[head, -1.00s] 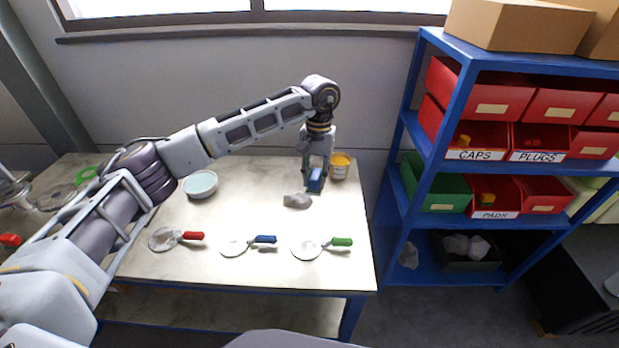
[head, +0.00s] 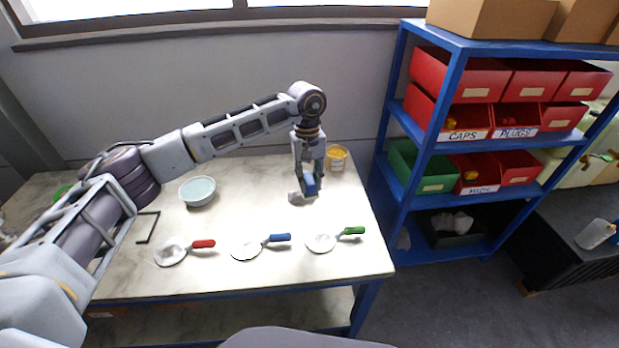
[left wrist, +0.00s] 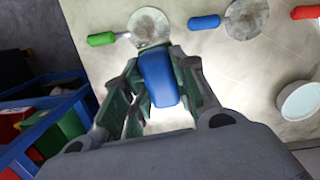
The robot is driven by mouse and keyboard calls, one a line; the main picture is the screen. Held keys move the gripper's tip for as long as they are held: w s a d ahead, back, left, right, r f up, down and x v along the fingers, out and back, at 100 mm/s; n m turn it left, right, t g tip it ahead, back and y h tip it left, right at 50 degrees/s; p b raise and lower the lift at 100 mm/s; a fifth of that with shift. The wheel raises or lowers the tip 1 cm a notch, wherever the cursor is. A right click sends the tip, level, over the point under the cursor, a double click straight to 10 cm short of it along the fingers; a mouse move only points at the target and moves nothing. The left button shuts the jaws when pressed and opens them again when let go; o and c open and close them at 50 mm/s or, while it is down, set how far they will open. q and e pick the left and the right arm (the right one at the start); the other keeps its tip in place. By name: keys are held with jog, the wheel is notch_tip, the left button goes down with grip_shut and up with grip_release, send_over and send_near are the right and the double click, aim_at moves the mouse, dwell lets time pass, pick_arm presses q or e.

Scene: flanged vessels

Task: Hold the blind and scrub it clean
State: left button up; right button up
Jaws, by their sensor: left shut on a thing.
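Three round grey blinds lie on the table, with red (head: 171,251), blue (head: 246,248) and green (head: 321,242) handles. The green-handled blind (left wrist: 149,27) and blue-handled blind (left wrist: 246,19) also show in the left wrist view, with smudged faces. My left gripper (head: 309,180) is shut on a blue block-like thing (left wrist: 157,78), probably a scrubber, held behind the green-handled blind and apart from it. Its underside is hidden. A pale grey crumpled lump (head: 295,197) shows beside the gripper, partly hidden by it. My right gripper is not in view.
A pale blue bowl (head: 197,191) stands on the table (head: 225,278) at left, and a yellow-topped tin (head: 337,158) at the back right. A thin dark frame (head: 147,227) lies left of the blinds. A blue shelf (head: 418,160) with red and green bins stands right of the table.

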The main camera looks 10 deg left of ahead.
pick_arm(q)
jog(key=shift+s+a+n, duration=0.25)
jog(key=shift+n, duration=0.45)
jog(key=shift+s+d+n, duration=0.1)
jog(key=shift+n, duration=1.4)
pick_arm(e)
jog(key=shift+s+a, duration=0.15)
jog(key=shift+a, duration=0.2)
